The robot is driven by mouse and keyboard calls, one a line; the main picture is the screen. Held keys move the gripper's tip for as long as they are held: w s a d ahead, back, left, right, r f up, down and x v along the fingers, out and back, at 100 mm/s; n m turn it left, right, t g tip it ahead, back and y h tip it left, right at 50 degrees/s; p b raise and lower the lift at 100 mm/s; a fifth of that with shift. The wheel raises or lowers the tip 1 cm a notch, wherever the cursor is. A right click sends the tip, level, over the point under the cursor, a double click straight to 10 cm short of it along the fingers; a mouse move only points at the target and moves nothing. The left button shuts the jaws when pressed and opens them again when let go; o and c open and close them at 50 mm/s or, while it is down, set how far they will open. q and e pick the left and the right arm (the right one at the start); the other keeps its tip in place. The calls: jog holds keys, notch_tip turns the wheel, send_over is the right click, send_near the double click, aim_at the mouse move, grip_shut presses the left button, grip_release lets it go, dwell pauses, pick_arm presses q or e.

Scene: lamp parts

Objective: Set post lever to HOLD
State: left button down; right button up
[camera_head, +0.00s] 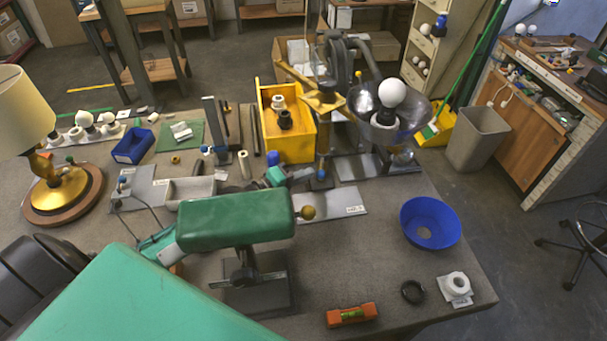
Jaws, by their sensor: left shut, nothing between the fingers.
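A short upright post with a blue part (321,175) stands at the far end of a pale metal plate (338,205) in the middle of the bench. A small printed label lies on the plate, but its lettering is too small to read. The lever's setting cannot be made out. My left gripper (308,171) reaches in from the left behind a dark green shade-like block (235,218). It is shut and empty, with its tips close to the blue part; whether they touch cannot be told. My right gripper is not in view.
The green block on its dark stand hides part of my left arm. A yellow bin (290,145) stands behind. A lamp with a white bulb (391,92) is behind right. A blue bowl (431,222), orange level (351,315) and white socket (456,286) lie at the right front.

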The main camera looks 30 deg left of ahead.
pick_arm(q)
jog(key=shift+d, duration=0.1)
jog(key=shift+d+r+p, duration=0.15)
jog(key=shift+d+p, duration=0.5)
jog(key=shift+p, duration=0.1)
jog(key=shift+w+d+p, duration=0.1)
jog(key=shift+d+p, duration=0.45)
jog(key=shift+d, duration=0.15)
jog(key=shift+w+d+p, duration=0.35)
jog(key=shift+d+p, duration=0.1)
jog(key=shift+d, duration=0.45)
jog(key=shift+w+d+p, duration=0.35)
jog(key=shift+d+p, duration=0.1)
jog(key=shift+d, duration=0.45)
jog(key=b+v, duration=0.2)
jog(key=v, duration=1)
jog(key=shift+f+b, duration=0.25)
jog(key=shift+b, duration=0.05)
